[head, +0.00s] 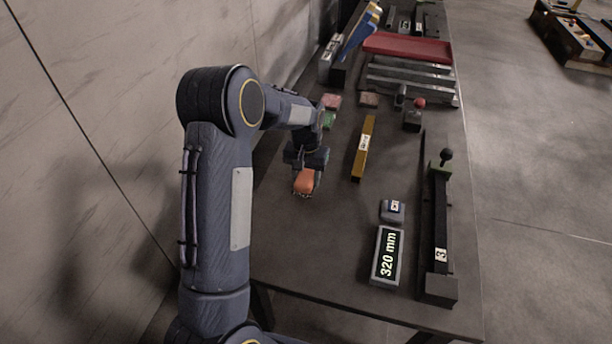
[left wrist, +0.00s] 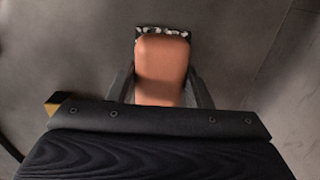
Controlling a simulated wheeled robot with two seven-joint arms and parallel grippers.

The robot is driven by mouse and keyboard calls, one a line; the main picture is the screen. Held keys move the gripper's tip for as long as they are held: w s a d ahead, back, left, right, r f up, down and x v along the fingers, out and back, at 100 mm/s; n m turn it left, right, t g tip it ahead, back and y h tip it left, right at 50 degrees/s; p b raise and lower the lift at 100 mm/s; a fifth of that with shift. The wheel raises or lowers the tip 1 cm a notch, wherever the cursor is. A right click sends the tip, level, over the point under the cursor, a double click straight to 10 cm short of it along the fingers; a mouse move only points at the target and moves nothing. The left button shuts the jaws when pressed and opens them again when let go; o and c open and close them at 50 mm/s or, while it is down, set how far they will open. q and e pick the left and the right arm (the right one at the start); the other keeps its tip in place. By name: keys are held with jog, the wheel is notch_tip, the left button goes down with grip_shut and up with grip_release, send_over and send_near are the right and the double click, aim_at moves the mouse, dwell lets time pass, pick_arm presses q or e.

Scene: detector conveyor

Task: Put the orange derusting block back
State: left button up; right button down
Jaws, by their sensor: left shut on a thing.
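The orange derusting block (head: 306,181) is at my left gripper (head: 308,172), over the left part of the dark table (head: 300,255). In the left wrist view the orange block (left wrist: 162,68) sits between the two fingers of the left gripper (left wrist: 161,88), which is shut on it. A black-and-white speckled strip shows at the block's far end. I cannot tell whether the block touches the table. My right gripper is not in view.
A pink block (head: 331,101) and a green block (head: 328,119) lie beyond the gripper. A yellow bar (head: 363,148) lies to its right. A 320 mm box (head: 387,256) and a black fixture (head: 440,225) stand at front right. A wall (head: 110,110) runs along the left.

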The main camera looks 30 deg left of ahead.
aim_at(306, 176)
pick_arm(q)
jog(key=shift+f, duration=0.2)
jog(key=o, duration=1)
jog(key=shift+c, duration=0.2)
jog(key=shift+r, duration=0.1)
notch_tip(306, 176, up, 12)
